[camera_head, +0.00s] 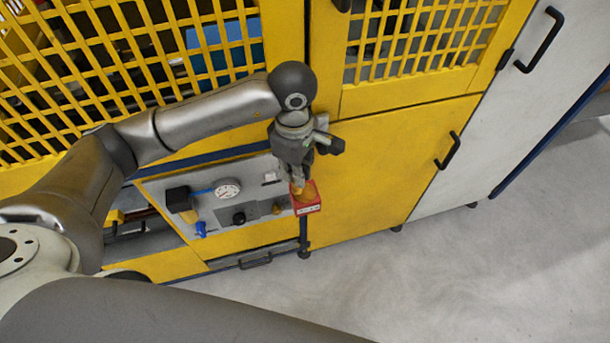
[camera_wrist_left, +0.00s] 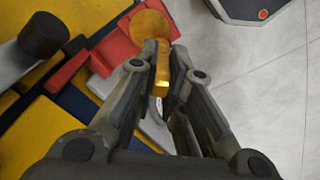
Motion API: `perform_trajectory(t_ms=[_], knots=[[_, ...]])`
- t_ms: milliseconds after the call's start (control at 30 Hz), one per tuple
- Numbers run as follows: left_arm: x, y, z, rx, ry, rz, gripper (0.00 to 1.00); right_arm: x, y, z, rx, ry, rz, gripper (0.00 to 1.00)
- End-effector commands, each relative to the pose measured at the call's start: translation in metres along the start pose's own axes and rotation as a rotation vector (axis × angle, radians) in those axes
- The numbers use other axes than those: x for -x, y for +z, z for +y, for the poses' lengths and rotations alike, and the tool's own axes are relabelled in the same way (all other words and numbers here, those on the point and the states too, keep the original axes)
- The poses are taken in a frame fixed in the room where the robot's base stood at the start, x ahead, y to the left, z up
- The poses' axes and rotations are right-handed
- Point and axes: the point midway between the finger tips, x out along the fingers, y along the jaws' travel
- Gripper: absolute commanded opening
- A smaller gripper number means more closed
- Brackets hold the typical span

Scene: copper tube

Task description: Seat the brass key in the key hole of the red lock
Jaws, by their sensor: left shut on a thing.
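The red lock (camera_head: 308,207) sits at the right end of the grey panel on the yellow machine. It also shows as a red body (camera_wrist_left: 116,45) at the top in the left wrist view. My left gripper (camera_head: 298,181) points down just above it and is shut on the brass key (camera_wrist_left: 162,72), a narrow brass piece between the fingers. A round brass disc (camera_wrist_left: 150,26) lies beyond the key, over the red body. The key's far end appears to meet or overlap this disc. The key hole is hidden, so I cannot tell how deep the key sits. My right gripper is not in view.
The panel also carries a round gauge (camera_head: 227,188), a black knob (camera_head: 238,217), a blue valve (camera_head: 201,229) and a black box (camera_head: 179,198). A dark bar (camera_head: 303,235) stands below the lock. Open floor (camera_head: 420,285) lies to the right.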

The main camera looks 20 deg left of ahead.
Motion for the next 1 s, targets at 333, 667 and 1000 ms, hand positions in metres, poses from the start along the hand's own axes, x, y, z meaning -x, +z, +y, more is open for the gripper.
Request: perform_trajectory(t_ms=[333,667,1000], knots=[[-0.029,0.012,0.017,0.002,-0.004,0.0,0.0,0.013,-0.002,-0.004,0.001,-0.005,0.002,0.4],[-0.055,0.011,0.018,-0.001,0.002,0.0,0.0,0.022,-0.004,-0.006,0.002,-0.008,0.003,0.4],[-0.058,0.011,0.018,0.0,0.002,0.0,0.18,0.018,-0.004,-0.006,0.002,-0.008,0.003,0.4]])
